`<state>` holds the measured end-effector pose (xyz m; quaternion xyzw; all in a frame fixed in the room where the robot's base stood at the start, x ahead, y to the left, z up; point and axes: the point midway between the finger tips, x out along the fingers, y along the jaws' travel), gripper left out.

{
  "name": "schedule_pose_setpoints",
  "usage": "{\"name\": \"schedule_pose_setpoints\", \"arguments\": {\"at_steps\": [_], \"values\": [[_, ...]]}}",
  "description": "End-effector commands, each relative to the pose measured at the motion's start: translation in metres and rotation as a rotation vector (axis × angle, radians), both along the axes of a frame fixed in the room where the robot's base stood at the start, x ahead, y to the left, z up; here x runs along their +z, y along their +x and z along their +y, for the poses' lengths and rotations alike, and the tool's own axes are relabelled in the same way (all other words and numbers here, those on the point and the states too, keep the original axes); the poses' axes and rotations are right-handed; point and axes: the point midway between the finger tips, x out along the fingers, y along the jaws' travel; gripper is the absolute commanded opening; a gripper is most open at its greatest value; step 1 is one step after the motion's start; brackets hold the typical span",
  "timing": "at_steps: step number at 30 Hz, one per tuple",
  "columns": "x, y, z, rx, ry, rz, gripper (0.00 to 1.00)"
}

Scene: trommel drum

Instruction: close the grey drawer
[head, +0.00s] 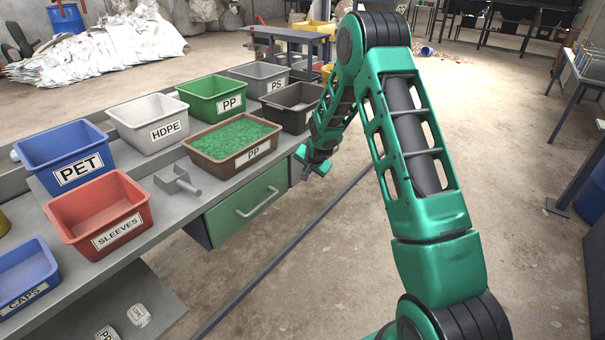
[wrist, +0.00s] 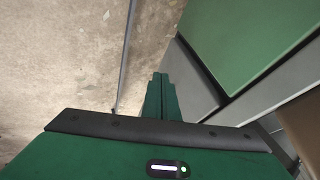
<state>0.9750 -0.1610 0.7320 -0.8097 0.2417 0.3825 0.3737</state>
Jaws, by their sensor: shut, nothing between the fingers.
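Under the bench edge is a drawer unit with a green front (head: 243,207) and a pale bar handle (head: 258,202). No grey-fronted drawer shows in the head view; grey shows only on the surrounding frame. I cannot tell how far the drawer stands out. My gripper (head: 312,165) is beside the bench's front edge, right of the green front and apart from its handle. In the wrist view my gripper (wrist: 160,78) has its fingers together and empty, and a flat green panel (wrist: 245,40) with grey edges lies to its right.
The grey bench (head: 225,187) holds several labelled bins, including a brown PP bin (head: 203,165) of green flakes and a red SLEEVES bin (head: 72,228). A grey scoop (head: 177,181) lies between them. The concrete floor (head: 330,270) in front of the bench is mostly clear.

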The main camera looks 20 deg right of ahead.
Motion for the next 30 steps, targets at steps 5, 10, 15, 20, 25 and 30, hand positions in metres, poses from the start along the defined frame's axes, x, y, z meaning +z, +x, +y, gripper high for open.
{"name": "schedule_pose_setpoints", "arguments": {"at_steps": [5, 10, 15, 20, 25, 30], "values": [[0.029, -0.021, 0.001, -0.002, -0.002, -0.001, 0.00], [0.050, -0.037, 0.002, -0.005, -0.003, 0.000, 0.00], [0.062, -0.047, 0.002, -0.007, -0.003, 0.001, 0.00], [0.065, -0.051, 0.001, -0.009, -0.003, 0.003, 0.00], [0.072, -0.055, -0.002, -0.005, -0.012, 0.008, 0.00], [0.103, -0.090, -0.018, 0.018, -0.060, 0.070, 0.00]]}}
